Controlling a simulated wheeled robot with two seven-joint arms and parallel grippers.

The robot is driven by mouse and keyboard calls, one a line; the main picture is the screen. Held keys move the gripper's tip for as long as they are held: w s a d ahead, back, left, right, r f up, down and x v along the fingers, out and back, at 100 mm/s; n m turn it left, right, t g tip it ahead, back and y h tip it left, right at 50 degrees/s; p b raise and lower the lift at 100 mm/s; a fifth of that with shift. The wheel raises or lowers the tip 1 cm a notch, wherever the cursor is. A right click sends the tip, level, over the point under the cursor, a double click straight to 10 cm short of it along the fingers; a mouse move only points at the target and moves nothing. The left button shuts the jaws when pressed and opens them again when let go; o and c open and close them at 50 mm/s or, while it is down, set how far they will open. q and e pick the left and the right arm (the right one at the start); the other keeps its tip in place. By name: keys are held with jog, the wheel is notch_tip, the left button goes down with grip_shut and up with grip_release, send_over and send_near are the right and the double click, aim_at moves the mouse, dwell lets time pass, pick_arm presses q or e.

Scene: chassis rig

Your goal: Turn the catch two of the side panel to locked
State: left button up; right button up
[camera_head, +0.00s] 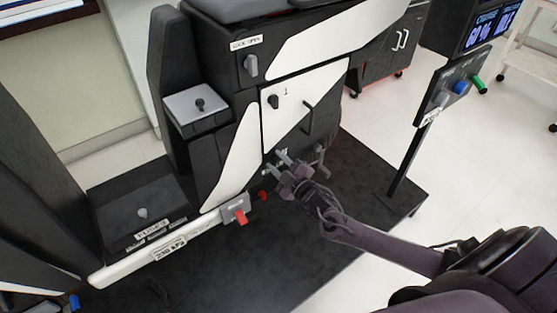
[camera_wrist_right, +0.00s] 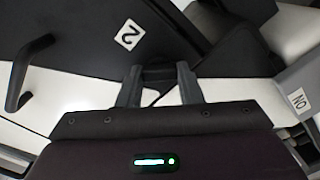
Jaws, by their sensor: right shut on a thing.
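The side panel (camera_head: 299,88) is a white plate on the dark chassis, with a dark bar handle (camera_head: 308,116) that also shows in the right wrist view (camera_wrist_right: 22,75). Catch one (camera_head: 273,101) is a dark knob beside a "1" label. My right gripper (camera_head: 281,159) is at the panel's lower end, shut on catch two. In the right wrist view, catch two (camera_wrist_right: 158,74) is a dark piece between the two fingers, below a "2" label (camera_wrist_right: 129,34). The fingers hide much of it, and I cannot read its turn position. My left gripper is out of view.
A red lever on a grey block (camera_head: 238,213) sits on the white rail (camera_head: 130,267) left of my gripper. A control post (camera_head: 410,155) with coloured knobs stands at the right. The dark platform (camera_head: 290,240) below is mostly clear.

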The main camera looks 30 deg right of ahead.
jog(key=n, duration=0.2)
jog(key=shift+n+p, duration=0.4)
jog(key=n+p, duration=0.1)
jog(key=n, duration=0.3)
jog(key=shift+a+n, duration=0.1)
jog(key=shift+n, duration=0.2)
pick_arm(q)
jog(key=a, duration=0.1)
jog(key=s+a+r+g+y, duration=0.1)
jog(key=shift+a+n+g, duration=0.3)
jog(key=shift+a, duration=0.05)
pick_arm(e)
jog(key=shift+f+n, duration=0.1)
jog(key=shift+n, duration=0.4)
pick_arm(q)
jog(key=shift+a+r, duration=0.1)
pick_arm(e)
jog(key=o, duration=1)
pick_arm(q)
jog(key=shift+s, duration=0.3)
